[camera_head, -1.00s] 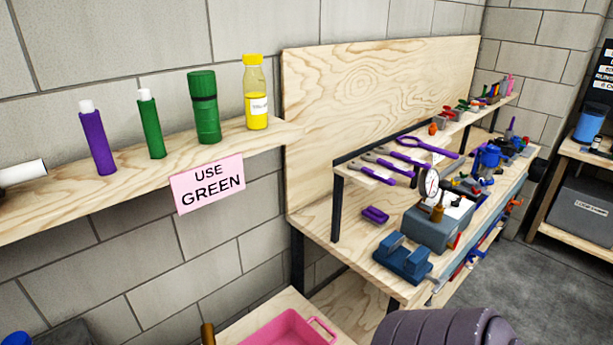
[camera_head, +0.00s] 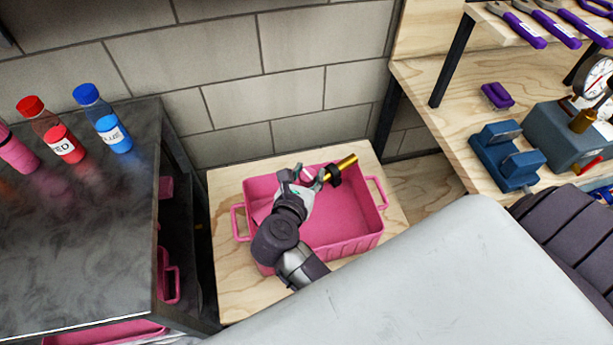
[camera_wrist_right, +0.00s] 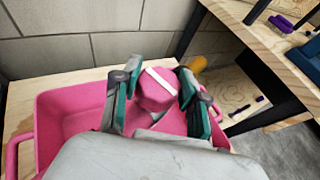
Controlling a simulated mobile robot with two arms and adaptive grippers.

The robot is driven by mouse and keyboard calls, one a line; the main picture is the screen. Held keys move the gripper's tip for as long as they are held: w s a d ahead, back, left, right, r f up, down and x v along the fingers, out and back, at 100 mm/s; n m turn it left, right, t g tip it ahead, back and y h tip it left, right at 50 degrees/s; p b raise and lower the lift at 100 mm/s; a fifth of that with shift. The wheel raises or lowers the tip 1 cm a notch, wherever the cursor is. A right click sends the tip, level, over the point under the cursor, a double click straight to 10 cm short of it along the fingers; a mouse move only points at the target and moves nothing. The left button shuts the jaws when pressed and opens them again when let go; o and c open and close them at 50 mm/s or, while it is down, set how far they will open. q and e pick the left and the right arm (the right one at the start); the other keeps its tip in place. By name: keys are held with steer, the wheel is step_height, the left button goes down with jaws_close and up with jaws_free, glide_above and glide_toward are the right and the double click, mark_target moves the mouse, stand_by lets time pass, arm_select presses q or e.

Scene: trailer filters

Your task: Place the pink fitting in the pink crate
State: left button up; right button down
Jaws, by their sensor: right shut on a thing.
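The pink crate (camera_head: 345,240) sits on a light wooden surface in the middle of the head view. My right gripper (camera_head: 311,179) is over the crate's back part, shut on the pink fitting (camera_head: 307,174). In the right wrist view, the pink fitting (camera_wrist_right: 156,90), faceted with a white stripe, is between the two fingers (camera_wrist_right: 158,101). The crate (camera_wrist_right: 62,112) shows behind and below it. A brass cylinder (camera_head: 345,163) extends right of the fingers; I cannot tell whether it joins the fitting. I cannot judge the fitting's exact height. My left gripper is not in view.
A dark table (camera_head: 85,235) with red and blue bottles stands left. A workbench (camera_head: 430,105) with a blue vise-like block (camera_head: 505,155) and a grey box (camera_head: 565,130) is right. A block wall stands close behind the crate.

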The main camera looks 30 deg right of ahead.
steer(key=w+d+f+b, duration=0.2)
steer(key=w+f+b, duration=0.3)
steer(key=f, duration=0.2)
steer(key=shift+w+d+f, duration=0.15)
steer(key=shift+w+f, duration=0.15)
steer(key=shift+f+b, duration=0.2)
steer(key=shift+b, duration=0.2)
steer(key=c, duration=0.6)
jaws_free()
steer(key=shift+r, duration=0.2)
